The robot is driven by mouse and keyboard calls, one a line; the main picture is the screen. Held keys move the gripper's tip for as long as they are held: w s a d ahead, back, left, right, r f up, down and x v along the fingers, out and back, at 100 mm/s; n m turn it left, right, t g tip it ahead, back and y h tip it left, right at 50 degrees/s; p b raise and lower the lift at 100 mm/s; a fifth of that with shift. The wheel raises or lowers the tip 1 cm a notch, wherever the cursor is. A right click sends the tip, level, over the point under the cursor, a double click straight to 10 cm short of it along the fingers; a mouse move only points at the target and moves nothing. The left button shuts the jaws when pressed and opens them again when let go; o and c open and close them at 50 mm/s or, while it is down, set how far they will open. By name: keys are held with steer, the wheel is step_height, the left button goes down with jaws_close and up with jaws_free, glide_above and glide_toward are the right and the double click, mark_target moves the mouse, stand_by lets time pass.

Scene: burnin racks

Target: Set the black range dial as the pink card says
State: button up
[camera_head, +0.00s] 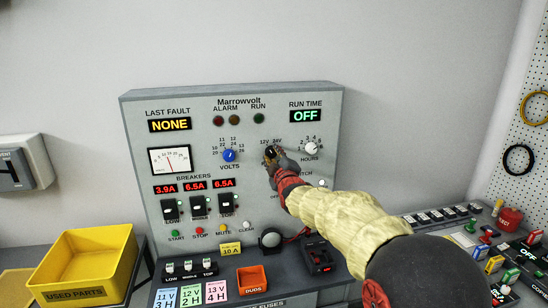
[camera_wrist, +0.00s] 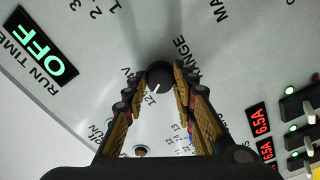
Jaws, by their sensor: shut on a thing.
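The black range dial (camera_wrist: 160,75) sits between the two fingertips of my gripper (camera_wrist: 161,82) in the wrist view, which are closed on its sides. Its white mark points toward the label that reads 12. In the head view the dial (camera_head: 270,151) shows just above my gripper (camera_head: 272,160), under the labels 12V and 24V; the fingers hide part of it. The pink card (camera_head: 216,292) stands at the panel's foot and reads 13 V over 4 H, as far as the small print shows.
The blue volts knob (camera_head: 229,156) is left of the dial and the white hours knob (camera_head: 311,149) right of it. A blue card (camera_head: 166,298) and a green card (camera_head: 190,294) stand beside the pink one. A yellow bin (camera_head: 85,262) is at the left.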

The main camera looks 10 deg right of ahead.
steer(key=o, duration=1.2)
steer(key=shift+a, duration=0.1)
steer(key=shift+c, duration=0.2)
steer(key=s, duration=1.2)
steer(key=shift+f, duration=0.1)
